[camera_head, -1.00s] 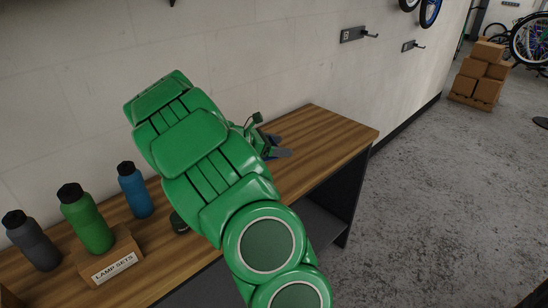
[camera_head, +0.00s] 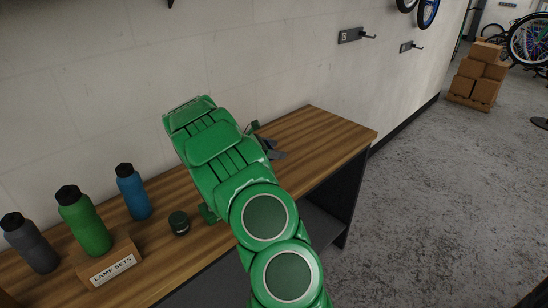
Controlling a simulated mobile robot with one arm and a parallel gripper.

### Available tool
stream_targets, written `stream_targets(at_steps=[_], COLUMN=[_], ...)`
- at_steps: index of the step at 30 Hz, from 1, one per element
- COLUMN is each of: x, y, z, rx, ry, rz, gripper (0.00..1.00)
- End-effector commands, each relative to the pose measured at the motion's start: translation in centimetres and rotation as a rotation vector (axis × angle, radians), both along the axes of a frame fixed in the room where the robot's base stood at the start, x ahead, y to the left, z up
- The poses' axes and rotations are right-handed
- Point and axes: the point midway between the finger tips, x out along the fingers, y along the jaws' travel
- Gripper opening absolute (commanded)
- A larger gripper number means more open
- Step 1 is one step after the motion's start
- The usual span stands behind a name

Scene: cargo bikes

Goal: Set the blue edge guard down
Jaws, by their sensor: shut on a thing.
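My green arm reaches over the wooden workbench, and its bulk hides most of my gripper (camera_head: 262,140). A small dark blue-grey piece, which appears to be the blue edge guard (camera_head: 276,154), shows at the gripper just right of the arm. My gripper is shut on it. The piece is low over the right half of the bench top; I cannot tell whether it touches the wood.
The wooden bench (camera_head: 325,135) has clear top to the right of the gripper. At left stand a grey bottle (camera_head: 31,246), a green bottle (camera_head: 84,222), a blue bottle (camera_head: 134,193), a "LAMP SETS" block (camera_head: 112,268) and a small dark round item (camera_head: 179,223). The wall is behind.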

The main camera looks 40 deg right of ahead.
Motion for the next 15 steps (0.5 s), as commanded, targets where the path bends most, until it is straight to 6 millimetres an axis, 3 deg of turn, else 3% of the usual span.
stream_targets(at_steps=[11,15], x=[0.8,0.8], y=[-0.7,-0.7], z=[-1.3,-3.1], rx=[0.001,0.000], ry=[0.000,0.002], rz=[0.000,0.001], gripper=[0.49,0.49])
